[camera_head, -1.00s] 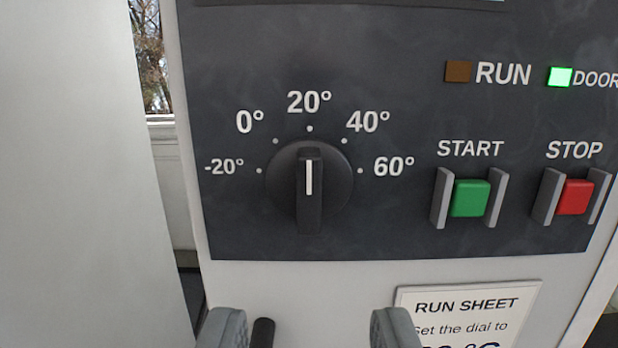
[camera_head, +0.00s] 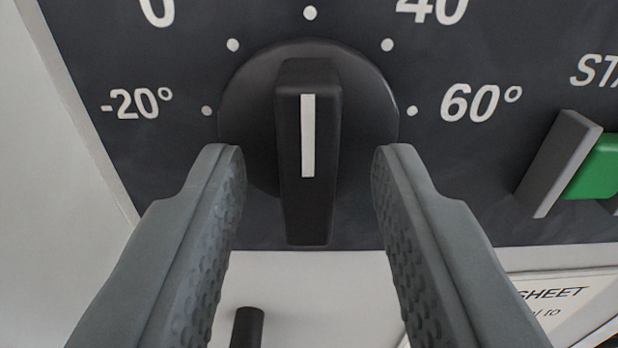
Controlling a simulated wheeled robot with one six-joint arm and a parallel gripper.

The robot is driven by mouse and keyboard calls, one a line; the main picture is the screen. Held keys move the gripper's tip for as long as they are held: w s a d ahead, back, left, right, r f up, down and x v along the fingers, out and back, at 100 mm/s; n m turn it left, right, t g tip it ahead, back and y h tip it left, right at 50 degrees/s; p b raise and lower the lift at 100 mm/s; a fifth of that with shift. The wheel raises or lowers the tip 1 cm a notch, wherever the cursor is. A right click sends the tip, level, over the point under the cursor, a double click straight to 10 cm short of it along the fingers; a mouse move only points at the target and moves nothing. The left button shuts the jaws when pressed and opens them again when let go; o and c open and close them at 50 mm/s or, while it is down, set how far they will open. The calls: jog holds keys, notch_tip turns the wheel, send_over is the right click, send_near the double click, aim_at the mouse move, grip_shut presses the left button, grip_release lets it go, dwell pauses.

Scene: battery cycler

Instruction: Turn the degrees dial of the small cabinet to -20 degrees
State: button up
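The black degrees dial (camera_head: 308,215) is on the dark panel, with its raised grip bar upright. The white line on the bar points straight up to the top dot, which the earlier frame labels 20°. The -20° mark (camera_head: 137,104) is at the dial's left, and the 60° mark (camera_head: 481,104) at its right. My gripper (camera_head: 308,165) is open, with one grey finger on each side of the grip bar. There is a gap between each finger and the bar. The fingertips overlap the lower edge of the round dial base in the picture.
The green START button (camera_head: 598,168) with its grey guard (camera_head: 557,165) is to the right. A white run sheet (camera_head: 560,300) is at the lower right, partly hidden by my finger. A black peg (camera_head: 247,328) shows below the panel.

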jog(key=shift+c, duration=0.3)
grip_shut()
jog(key=shift+n, duration=0.3)
jog(key=n, duration=0.3)
jog(key=shift+n, duration=0.3)
jog(key=n, duration=0.3)
jog(key=shift+d+n, duration=0.1)
jog(key=shift+n, duration=0.2)
jog(key=n, duration=0.4)
jog(key=shift+r+n, duration=0.1)
jog(key=shift+n, duration=1.9)
